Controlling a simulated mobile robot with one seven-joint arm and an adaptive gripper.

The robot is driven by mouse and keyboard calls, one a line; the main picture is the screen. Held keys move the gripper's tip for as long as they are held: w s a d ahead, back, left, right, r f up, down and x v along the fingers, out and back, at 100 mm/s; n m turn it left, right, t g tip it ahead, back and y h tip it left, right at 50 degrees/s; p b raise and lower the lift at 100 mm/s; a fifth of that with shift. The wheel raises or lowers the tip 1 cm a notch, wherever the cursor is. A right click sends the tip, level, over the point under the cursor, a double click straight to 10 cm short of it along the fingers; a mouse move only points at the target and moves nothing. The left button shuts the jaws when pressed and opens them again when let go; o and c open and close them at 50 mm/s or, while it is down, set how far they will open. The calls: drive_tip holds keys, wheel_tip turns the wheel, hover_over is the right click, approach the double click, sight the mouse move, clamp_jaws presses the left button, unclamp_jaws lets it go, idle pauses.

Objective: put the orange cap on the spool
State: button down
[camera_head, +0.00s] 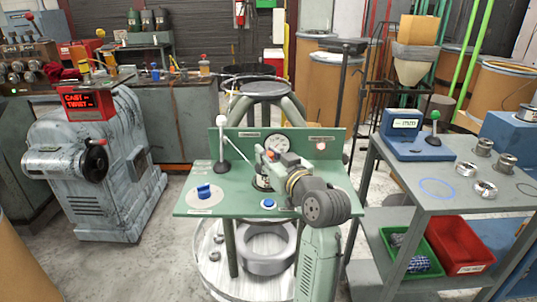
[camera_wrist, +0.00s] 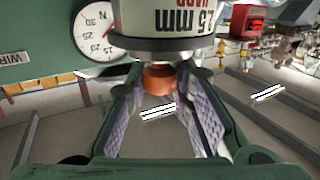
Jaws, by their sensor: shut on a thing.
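The orange cap (camera_wrist: 158,80) sits between the fingertips of my gripper (camera_wrist: 160,88) in the wrist view. The fingers are shut on it. The wrist view is upside down. The spool (camera_wrist: 165,20) there is a pale cylinder marked 2.5 mm HARD, with a dark metal rim facing the cap. The cap is in line with this rim, on its upper side. I cannot tell whether they touch. In the head view my gripper (camera_head: 266,166) is over the green bench (camera_head: 235,205), in front of the gauge, and partly hides the spool's place.
A round gauge (camera_head: 278,143) is on the bench's back panel. A white-knobbed lever (camera_head: 222,148), a blue switch (camera_head: 204,191) and a blue button (camera_head: 268,203) are on the bench. A grey cart (camera_head: 455,195) with several small metal parts stands at right. A grey machine (camera_head: 100,160) stands at left.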

drive_tip(key=c, duration=1.4)
unclamp_jaws()
drive_tip(key=shift+r+p, duration=0.5)
drive_tip(key=shift+r, duration=0.05)
drive_tip(key=b+v, duration=0.2)
drive_tip(key=v, duration=1)
drive_tip(key=shift+a, duration=0.1)
